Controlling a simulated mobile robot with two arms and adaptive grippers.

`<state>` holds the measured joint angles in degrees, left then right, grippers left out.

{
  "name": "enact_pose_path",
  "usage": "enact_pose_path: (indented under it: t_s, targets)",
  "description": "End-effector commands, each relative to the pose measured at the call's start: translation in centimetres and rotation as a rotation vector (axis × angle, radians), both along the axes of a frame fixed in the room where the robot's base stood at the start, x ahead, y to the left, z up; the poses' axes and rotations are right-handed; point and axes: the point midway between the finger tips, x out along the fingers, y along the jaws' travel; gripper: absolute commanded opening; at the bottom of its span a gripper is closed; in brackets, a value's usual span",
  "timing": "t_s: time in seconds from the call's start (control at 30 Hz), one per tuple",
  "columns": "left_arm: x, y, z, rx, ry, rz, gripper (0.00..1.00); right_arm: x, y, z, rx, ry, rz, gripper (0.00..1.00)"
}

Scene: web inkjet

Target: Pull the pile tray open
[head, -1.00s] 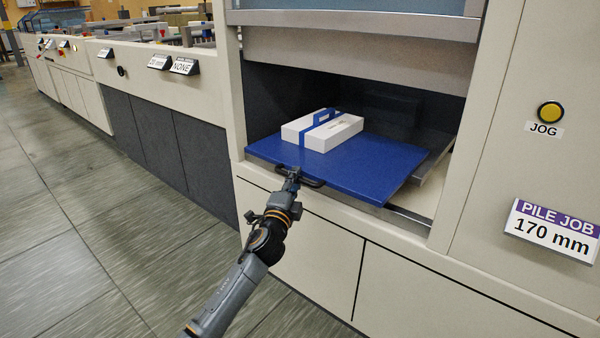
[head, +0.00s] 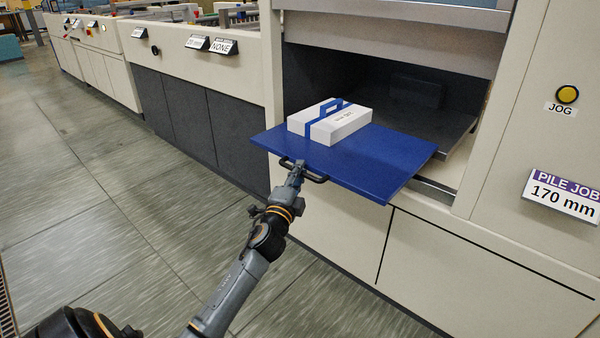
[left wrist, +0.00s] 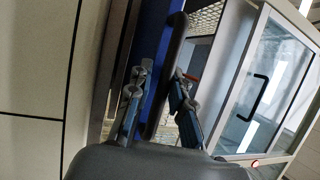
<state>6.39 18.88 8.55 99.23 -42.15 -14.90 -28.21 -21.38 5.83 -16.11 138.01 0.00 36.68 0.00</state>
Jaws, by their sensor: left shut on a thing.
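The pile tray (head: 378,173) is a flat blue board that juts out of the machine's bay over the floor. A black bar handle (head: 316,179) sits on its front edge. My left gripper (head: 298,168) is shut on this handle from the front. In the left wrist view the fingers (left wrist: 155,105) stand on both sides of the dark handle bar (left wrist: 170,70), beside the tray's blue edge (left wrist: 147,50). A white pack with a blue band (head: 340,125) lies on the tray. My right gripper is not in view.
The dark bay (head: 400,90) behind the tray is open. Beige machine panels (head: 480,255) lie below and to the right, with a yellow JOG button (head: 568,94) and a "PILE JOB 170 mm" sign (head: 563,193). Tiled floor (head: 130,200) is clear at the left.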

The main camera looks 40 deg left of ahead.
Motion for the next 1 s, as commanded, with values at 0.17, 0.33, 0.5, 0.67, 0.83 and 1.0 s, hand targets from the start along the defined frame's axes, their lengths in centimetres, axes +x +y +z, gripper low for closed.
enact_pose_path:
  t_s: [0.17,0.33,0.5,0.67,0.83,1.0]
  targets:
    - [-0.03,0.21,1.07,0.004,-0.020,0.001,0.00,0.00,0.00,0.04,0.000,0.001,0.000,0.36]
    - [-0.04,0.23,1.05,0.005,-0.018,0.002,0.35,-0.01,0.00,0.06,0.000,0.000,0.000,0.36]
    - [-0.03,0.17,0.80,0.004,-0.013,0.002,0.35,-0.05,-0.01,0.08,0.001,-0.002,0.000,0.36]
    - [-0.03,0.11,0.57,0.003,-0.009,0.002,0.35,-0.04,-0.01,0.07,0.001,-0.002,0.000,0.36]
    - [-0.03,0.05,0.40,0.002,-0.007,0.001,0.35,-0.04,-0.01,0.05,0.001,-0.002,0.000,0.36]
    - [-0.56,-0.18,0.17,0.002,-0.006,-0.001,0.35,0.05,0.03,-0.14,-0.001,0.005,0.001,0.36]
